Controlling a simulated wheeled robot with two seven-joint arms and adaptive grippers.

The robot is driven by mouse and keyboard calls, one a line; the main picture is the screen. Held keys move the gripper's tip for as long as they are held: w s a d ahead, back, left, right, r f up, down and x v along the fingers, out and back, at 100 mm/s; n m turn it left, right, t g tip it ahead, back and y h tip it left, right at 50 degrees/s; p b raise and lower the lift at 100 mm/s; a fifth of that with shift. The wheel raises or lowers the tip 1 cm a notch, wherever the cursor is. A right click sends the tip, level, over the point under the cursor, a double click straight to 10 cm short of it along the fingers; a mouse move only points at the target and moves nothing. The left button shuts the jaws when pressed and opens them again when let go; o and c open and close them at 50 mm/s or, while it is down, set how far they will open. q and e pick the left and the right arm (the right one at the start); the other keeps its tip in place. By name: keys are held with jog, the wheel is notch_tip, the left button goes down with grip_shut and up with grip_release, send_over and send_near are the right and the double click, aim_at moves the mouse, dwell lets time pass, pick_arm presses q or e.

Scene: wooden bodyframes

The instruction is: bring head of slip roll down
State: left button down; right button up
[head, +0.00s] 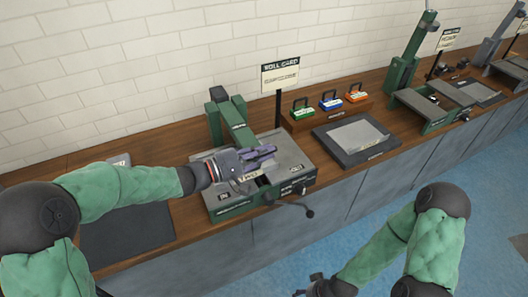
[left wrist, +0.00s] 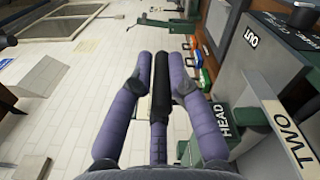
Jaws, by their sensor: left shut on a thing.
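The slip roll (head: 236,208) is a green and grey machine on the wooden bench. Its green head (head: 214,124) stands raised at the back of the machine, leaning. In the left wrist view a green part labelled HEAD (left wrist: 246,115) lies right of the fingers. My left gripper (head: 268,151) is over the machine's top, in front of the head. In the left wrist view my left gripper (left wrist: 161,72) is shut on a black handle (left wrist: 161,90), between its purple fingers. My right gripper (head: 314,286) is low at the bottom edge, away from the bench, partly cut off; its fingers are unclear.
A sign (head: 280,75) on a black post stands behind the machine. A rack of coloured padlock-like blocks (head: 330,107) and a dark tray (head: 355,138) are to the right. Similar green machines stand farther right. A dark mat (head: 125,238) lies left. Blue floor is open in front.

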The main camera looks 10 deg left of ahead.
pick_arm(q)
jog(key=c, duration=1.3)
grip_release()
jog(key=shift+s+d+f, duration=0.15)
jog(key=shift+s+f, duration=0.05)
jog(key=shift+f, duration=0.3)
jog(key=shift+s+d+f, duration=0.15)
jog(key=shift+f, duration=0.35)
jog(key=shift+o, duration=0.2)
jog(key=shift+a, duration=0.15)
jog(key=r+v, duration=0.1)
jog(key=v, duration=1.1)
jog(key=shift+w+r, duration=0.15)
jog(key=shift+a, duration=0.15)
